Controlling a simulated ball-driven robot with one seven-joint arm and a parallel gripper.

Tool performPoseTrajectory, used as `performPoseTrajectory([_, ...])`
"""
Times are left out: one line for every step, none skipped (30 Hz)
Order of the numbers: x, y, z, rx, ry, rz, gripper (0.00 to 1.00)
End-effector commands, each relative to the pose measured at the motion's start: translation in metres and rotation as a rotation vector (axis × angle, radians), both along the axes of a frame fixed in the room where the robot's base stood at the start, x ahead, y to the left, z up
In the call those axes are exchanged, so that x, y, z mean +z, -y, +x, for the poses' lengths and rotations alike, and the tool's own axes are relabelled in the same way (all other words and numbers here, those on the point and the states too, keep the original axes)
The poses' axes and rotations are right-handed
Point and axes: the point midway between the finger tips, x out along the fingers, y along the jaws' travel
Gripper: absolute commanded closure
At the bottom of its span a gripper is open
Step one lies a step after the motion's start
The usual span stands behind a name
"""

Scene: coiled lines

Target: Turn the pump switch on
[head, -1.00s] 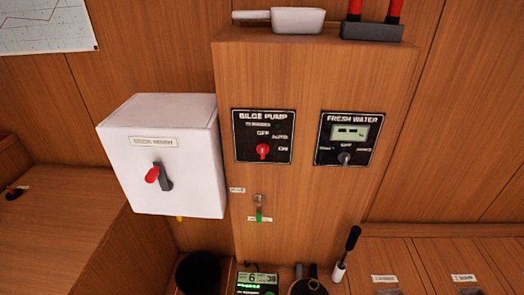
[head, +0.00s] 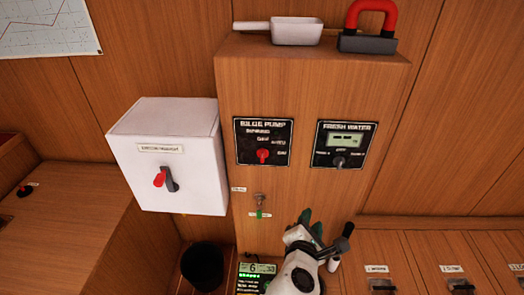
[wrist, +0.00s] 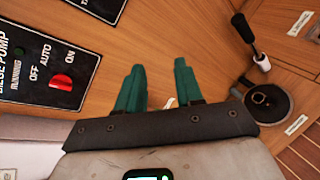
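The black bilge pump panel (head: 247,148) is on the front of the wooden cabinet. Its red switch knob (head: 263,156) has OFF, AUTO and ON labels beside it; I cannot tell exactly which one it points at. In the wrist view the panel (wrist: 20,30) and red knob (wrist: 62,82) are at the left. My gripper (head: 312,218) is below and right of the panel, apart from it. The wrist view shows its green fingers (wrist: 158,85) spread with nothing between them. A small dark green lamp shows near RUNNING.
The fresh water panel (head: 342,144) is to the right. A white box (head: 168,165) with a red-tipped lever juts out at the left. A black lever (wrist: 242,27) and a dark round fitting (wrist: 268,102) are right of my fingers. A black bin (head: 203,265) stands below.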

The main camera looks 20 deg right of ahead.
Motion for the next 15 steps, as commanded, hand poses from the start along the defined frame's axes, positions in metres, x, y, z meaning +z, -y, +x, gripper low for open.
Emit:
performPoseTrajectory([0.025,-0.021,0.021,0.093,-0.015,-0.152,0.64])
performPoseTrajectory([0.035,-0.033,0.031,0.145,-0.025,-0.247,0.64])
performPoseTrajectory([0.047,-0.049,0.042,0.207,-0.037,-0.363,0.64])
performPoseTrajectory([0.054,-0.061,0.050,0.246,-0.045,-0.443,0.64])
performPoseTrajectory([0.060,-0.071,0.055,0.280,-0.053,-0.513,0.64])
performPoseTrajectory([0.067,-0.083,0.062,0.317,-0.060,-0.596,0.64])
performPoseTrajectory([0.071,-0.091,0.066,0.341,-0.066,-0.646,0.64])
performPoseTrajectory([0.073,-0.098,0.069,0.360,-0.070,-0.688,0.64])
performPoseTrajectory([0.076,-0.105,0.072,0.378,-0.075,-0.734,0.64])
performPoseTrajectory([0.078,-0.108,0.073,0.387,-0.076,-0.756,0.64])
performPoseTrajectory([0.079,-0.110,0.075,0.393,-0.079,-0.773,0.64])
performPoseTrajectory([0.079,-0.111,0.077,0.398,-0.080,-0.786,0.64])
performPoseTrajectory([0.079,-0.111,0.079,0.400,-0.080,-0.791,0.64])
performPoseTrajectory([0.079,-0.110,0.081,0.400,-0.081,-0.792,0.64])
performPoseTrajectory([0.079,-0.108,0.085,0.399,-0.081,-0.792,0.64])
